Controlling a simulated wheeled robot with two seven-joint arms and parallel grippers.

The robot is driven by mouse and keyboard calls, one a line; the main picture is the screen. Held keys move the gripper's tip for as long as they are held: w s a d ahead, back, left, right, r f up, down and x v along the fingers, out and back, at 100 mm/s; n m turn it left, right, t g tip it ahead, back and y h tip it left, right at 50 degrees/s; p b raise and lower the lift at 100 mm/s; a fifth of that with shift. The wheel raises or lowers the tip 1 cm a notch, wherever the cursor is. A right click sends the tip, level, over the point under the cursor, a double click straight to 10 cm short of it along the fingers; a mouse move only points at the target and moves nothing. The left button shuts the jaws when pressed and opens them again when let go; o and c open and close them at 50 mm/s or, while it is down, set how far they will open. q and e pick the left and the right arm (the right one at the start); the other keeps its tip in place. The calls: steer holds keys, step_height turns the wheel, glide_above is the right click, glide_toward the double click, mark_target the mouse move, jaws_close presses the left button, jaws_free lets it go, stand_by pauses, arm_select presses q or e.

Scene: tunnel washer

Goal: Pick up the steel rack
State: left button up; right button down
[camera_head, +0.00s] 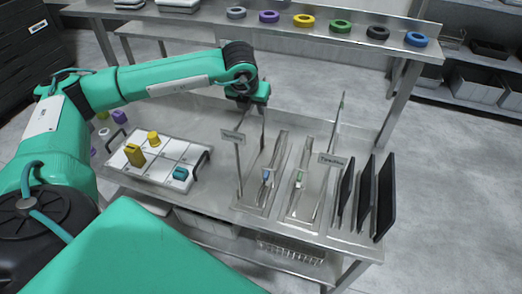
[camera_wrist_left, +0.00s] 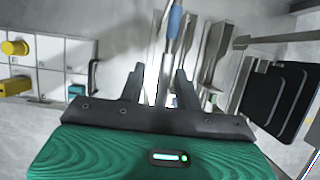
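A wire steel rack (camera_head: 290,249) lies on the lower shelf of the steel table, partly hidden by the tabletop. On the tabletop stand two slim steel holders, one with a blue-banded piece (camera_head: 267,175) and one with a green-banded piece (camera_head: 299,179). I cannot tell for sure which piece is the steel rack of the task. My left gripper (camera_head: 252,101) is above the far side of the table, behind the holders. In the left wrist view its fingers (camera_wrist_left: 157,84) are apart. A steel bar with a blue part (camera_wrist_left: 174,22) shows between and beyond them; contact is not clear.
Black upright panels (camera_head: 384,197) stand at the table's right end. A white divided tray (camera_head: 150,178) with yellow and teal pieces is at the left. Sign posts (camera_head: 239,160) rise beside the holders. A back shelf (camera_head: 300,32) carries several coloured rings.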

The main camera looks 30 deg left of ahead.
arm_select(q)
steer(key=shift+f, duration=0.2)
jaws_close()
steer(key=shift+r, duration=0.1)
stand_by(1.1)
steer(key=shift+w+r, duration=0.1)
steer(key=shift+w, duration=0.1)
